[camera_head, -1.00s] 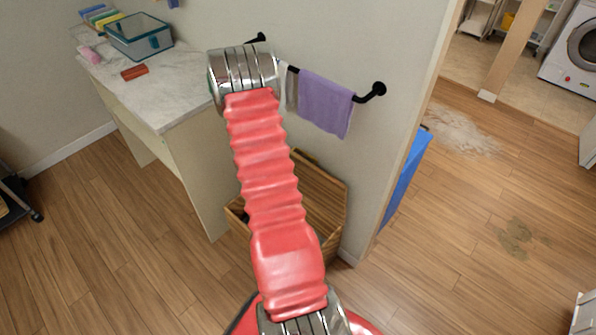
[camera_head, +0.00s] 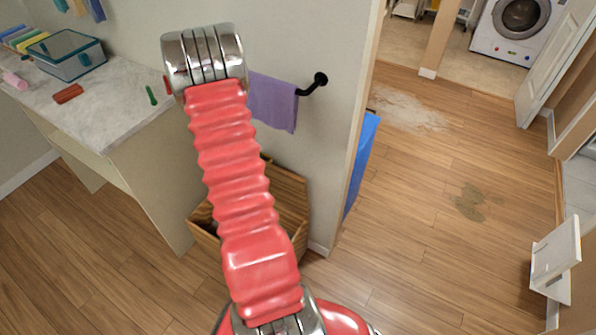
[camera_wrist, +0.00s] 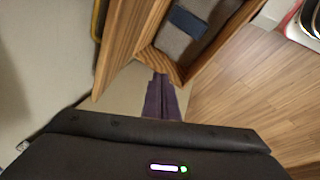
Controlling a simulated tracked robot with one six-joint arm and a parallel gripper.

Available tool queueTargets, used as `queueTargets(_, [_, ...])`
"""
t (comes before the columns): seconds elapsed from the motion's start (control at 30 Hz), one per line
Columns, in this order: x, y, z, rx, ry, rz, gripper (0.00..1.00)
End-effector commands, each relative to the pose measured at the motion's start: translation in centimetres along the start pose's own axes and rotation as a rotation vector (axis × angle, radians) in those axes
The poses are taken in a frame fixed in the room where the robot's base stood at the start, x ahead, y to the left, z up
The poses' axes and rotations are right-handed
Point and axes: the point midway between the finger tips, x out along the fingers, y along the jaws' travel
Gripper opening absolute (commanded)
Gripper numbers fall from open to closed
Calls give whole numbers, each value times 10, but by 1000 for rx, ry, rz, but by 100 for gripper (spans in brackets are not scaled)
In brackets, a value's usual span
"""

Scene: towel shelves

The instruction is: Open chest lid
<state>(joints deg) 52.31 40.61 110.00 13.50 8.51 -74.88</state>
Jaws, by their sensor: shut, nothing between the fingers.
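A wooden chest (camera_head: 204,226) stands on the floor against the wall, partly hidden behind my arm. A wooden panel, its lid (camera_head: 288,196), stands raised at its back, and part of the dark inside shows. In the wrist view the open chest (camera_wrist: 178,73) shows at the top, with grey and blue folded cloth (camera_wrist: 186,28) inside and the raised lid (camera_wrist: 128,42) to the left. My gripper (camera_wrist: 161,82) shows at the lower middle as narrow dark fingers, shut and empty. I cannot tell whether it touches the lid. In the head view my arm hides it.
A purple towel (camera_head: 272,102) hangs on a black wall bar (camera_head: 318,82) above the chest. A counter (camera_head: 110,98) with a glass box (camera_head: 66,55) stands left. A blue object (camera_head: 361,165) is beyond the wall's end. The wooden floor at right is mostly clear.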

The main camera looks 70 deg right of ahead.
Motion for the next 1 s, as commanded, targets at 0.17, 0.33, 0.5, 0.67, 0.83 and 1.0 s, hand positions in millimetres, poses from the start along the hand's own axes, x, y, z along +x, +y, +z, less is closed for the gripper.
queueTargets(0.17, [-12,18,13,271,29,62,0])
queueTargets(0.33, [-24,34,32,529,44,126,0])
queueTargets(0.5, [-37,48,59,789,46,193,0])
queueTargets(0.67, [-50,57,89,1033,36,259,0])
queueTargets(0.83, [-64,59,125,1291,11,330,0])
queueTargets(1.0, [-79,52,163,1549,-28,402,0])
